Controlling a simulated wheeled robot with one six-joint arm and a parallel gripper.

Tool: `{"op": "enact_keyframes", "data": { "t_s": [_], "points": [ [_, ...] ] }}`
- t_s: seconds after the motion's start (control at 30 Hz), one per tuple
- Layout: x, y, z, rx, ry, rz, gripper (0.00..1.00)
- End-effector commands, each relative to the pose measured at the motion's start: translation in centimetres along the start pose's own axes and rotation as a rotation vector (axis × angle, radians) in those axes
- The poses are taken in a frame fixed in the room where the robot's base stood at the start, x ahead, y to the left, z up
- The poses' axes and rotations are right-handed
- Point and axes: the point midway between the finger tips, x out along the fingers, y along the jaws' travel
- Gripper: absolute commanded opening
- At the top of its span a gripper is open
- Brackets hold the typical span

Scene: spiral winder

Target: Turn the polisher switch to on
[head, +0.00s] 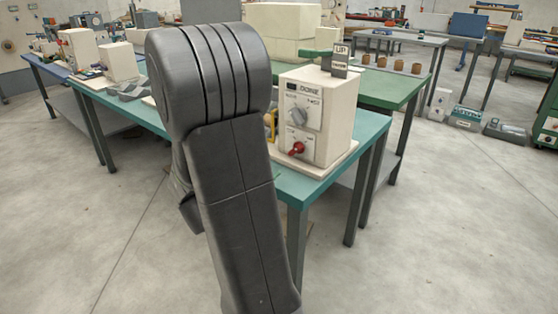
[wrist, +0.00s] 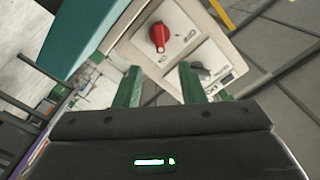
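A cream control box (head: 318,88) stands on the near teal table, with a red knob (head: 297,148) low on its front and a grey knob (head: 298,116) above it. In the wrist view the red knob (wrist: 159,37) sits on a pale panel beyond my fingertips, and a dark grey knob (wrist: 201,70) lies by the right finger. My gripper (wrist: 160,72) is open, with two green fingers apart and nothing between them. It looks clear of the red knob; contact with the grey knob cannot be told. My arm hides the gripper in the head view. I cannot tell which knob is the polisher switch.
The teal table (head: 330,172) runs behind my arm, with more machines (head: 85,52) at the left. Grey-green units (head: 467,117) stand on the floor at right. The front floor is clear.

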Motion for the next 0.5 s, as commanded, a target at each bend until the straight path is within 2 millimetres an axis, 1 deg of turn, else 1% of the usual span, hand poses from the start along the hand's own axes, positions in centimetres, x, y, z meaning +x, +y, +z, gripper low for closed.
{"op": "enact_keyframes", "data": {
  "t_s": [0.03,0.2,0.33,0.5],
  "points": [
    [-0.8,-0.1,0.0,0.000,-0.002,-0.002,0.36],
    [-2.4,0.0,0.0,0.000,0.000,0.000,0.36],
    [-2.8,0.0,0.0,0.000,0.000,0.000,0.36],
    [-2.9,0.0,0.0,0.000,0.000,0.001,0.36]
  ]
}}
